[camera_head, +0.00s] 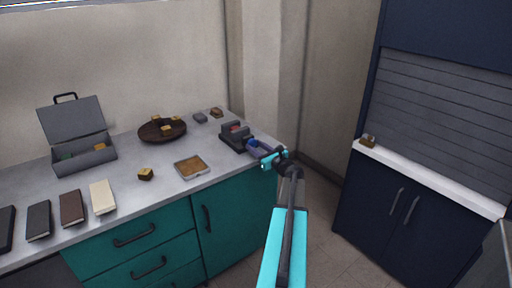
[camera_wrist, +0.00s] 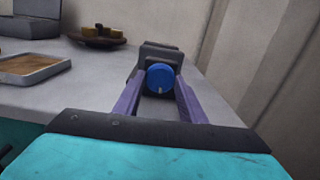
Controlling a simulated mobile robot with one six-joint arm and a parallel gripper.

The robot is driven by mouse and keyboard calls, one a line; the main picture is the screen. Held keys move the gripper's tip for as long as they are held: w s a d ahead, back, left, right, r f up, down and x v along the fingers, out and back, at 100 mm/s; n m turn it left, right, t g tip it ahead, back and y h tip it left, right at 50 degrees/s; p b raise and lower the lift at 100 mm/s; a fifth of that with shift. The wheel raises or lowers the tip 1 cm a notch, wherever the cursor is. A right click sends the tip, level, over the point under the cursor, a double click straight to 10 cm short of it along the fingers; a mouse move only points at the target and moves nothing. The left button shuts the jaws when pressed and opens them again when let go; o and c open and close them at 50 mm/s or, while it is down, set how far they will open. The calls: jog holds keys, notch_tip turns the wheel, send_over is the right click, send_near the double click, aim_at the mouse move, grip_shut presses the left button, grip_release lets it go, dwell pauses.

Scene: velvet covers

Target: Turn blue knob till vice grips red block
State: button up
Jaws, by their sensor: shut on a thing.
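The dark grey vice (camera_head: 237,142) stands near the right end of the grey counter. It also shows in the wrist view (camera_wrist: 160,50). The red block (camera_head: 235,128) sits at the vice's jaws; whether both jaws touch it is too small to tell. The blue knob (camera_head: 252,143) is on the vice's near right end. In the wrist view the knob (camera_wrist: 160,76) faces me, with a pale mark at its bottom. My gripper (camera_head: 258,147) reaches the knob from the right, its purple fingers on either side, shut on it. The red block is hidden in the wrist view.
A shallow tray (camera_head: 192,167), a round wooden dish (camera_head: 162,130) and an open grey toolbox (camera_head: 83,155) stand to the left on the counter (camera_head: 125,175). Several book-like slabs line the front left. A dark blue cabinet (camera_head: 390,210) stands right, with floor between.

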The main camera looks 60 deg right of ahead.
jog(key=m+p, duration=0.2)
jog(key=p, duration=0.1)
jog(key=shift+r+m, duration=0.2)
jog(key=shift+m, duration=0.2)
jog(key=shift+f+m+p, duration=0.15)
jog(key=shift+m+p, duration=1.3)
jog(key=shift+m, duration=0.15)
jog(key=o, duration=1.1)
jog(key=shift+c, duration=0.2)
jog(key=shift+s+a, duration=0.1)
jog(key=shift+s, duration=0.05)
jog(key=b+v, duration=0.2)
jog(key=v, duration=1.1)
jog(key=shift+s, duration=0.25)
jog(key=shift+a, duration=0.15)
